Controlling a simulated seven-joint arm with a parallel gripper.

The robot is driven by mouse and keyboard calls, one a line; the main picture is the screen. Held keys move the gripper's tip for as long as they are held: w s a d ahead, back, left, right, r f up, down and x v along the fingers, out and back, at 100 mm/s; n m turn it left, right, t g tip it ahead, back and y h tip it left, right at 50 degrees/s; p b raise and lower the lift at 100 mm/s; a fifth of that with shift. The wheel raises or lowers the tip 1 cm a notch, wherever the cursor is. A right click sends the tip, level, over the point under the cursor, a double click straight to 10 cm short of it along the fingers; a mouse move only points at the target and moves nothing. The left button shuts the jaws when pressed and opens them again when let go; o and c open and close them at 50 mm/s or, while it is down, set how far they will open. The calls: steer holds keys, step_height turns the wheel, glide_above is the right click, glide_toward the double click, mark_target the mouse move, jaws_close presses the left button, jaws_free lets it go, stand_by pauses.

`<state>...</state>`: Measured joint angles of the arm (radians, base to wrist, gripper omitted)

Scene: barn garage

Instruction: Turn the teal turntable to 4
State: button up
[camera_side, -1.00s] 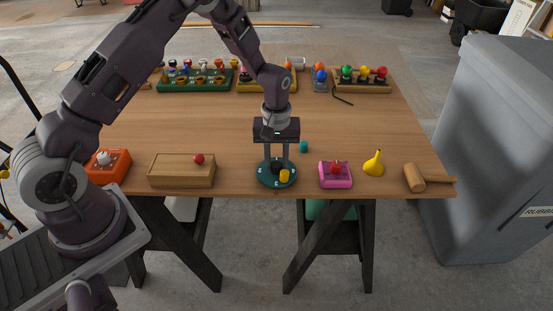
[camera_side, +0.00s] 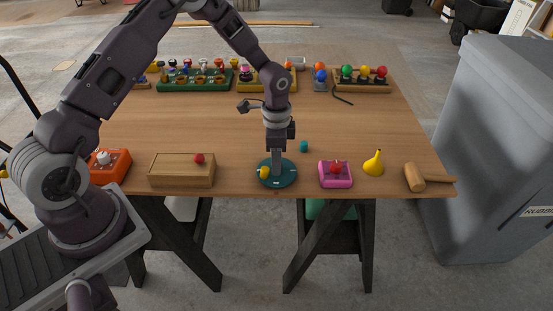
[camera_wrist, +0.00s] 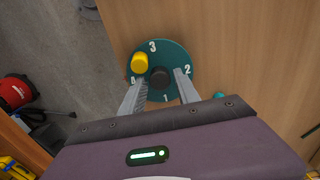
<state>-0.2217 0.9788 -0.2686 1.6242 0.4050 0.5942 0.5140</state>
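The teal turntable (camera_side: 291,179) sits near the table's front edge. It also shows in the wrist view (camera_wrist: 186,57), with a black centre knob (camera_wrist: 159,77), white digits 1 to 4 around it and a yellow peg (camera_wrist: 139,61) between the 4 and the 3. In the side view the yellow peg (camera_side: 263,172) is at the turntable's left. My gripper (camera_wrist: 162,76) is down over the turntable, one finger either side of the knob. A gap shows at the right finger, so it looks open. The 4 is close beside the left finger.
A pink box with a red button (camera_side: 336,175) stands close to the right. A wooden box (camera_side: 181,172) is to the left. A small teal cylinder (camera_side: 304,146) stands behind right. A yellow funnel-like piece (camera_side: 374,164) and mallet (camera_side: 416,178) lie further right. The table's middle is clear.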

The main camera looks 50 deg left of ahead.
steer(key=shift+r, duration=4.05)
steer(key=s+r+n+t+y, duration=0.1)
steer(key=s+r+n, duration=0.1)
steer(key=s+r, duration=0.55)
steer(key=s+r+n+t, duration=0.2)
steer(key=s+r, duration=0.2)
steer(key=r, duration=0.7)
steer(key=s+d+r+n+t, duration=0.1)
steer(key=s+n, duration=0.1)
steer(key=s, duration=0.6)
steer(key=s+d+r+n+t+h, duration=0.1)
steer(key=s+r+n, duration=0.1)
steer(key=s, duration=0.6)
steer(key=shift+s+d+n+t, duration=0.3)
steer(key=shift+s+d+n, duration=0.1)
steer(key=shift+n, duration=0.1)
